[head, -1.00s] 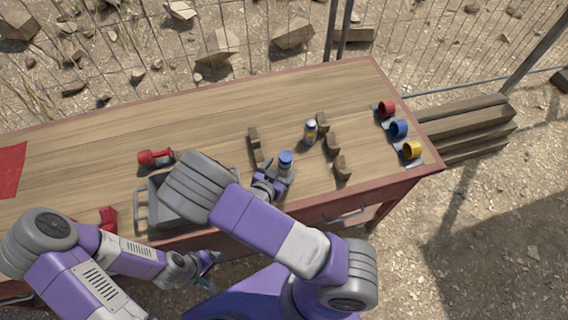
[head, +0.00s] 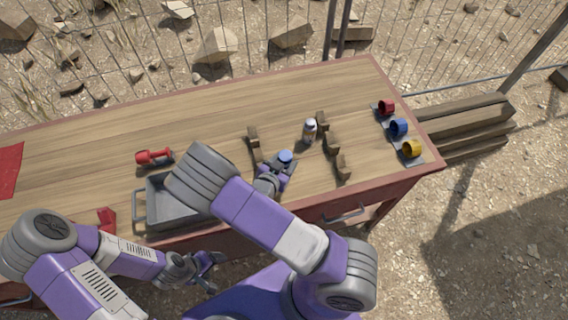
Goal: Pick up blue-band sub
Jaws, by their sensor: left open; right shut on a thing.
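My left gripper (head: 208,262) is open and empty by the table's front edge.
A grey tray (head: 153,208) sits at the front, partly hidden by my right arm. A red tool (head: 154,157) lies behind it. Brown blocks (head: 331,144) stand right of the subs. Red (head: 386,107), blue (head: 398,127) and yellow (head: 411,149) cups line the right edge.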

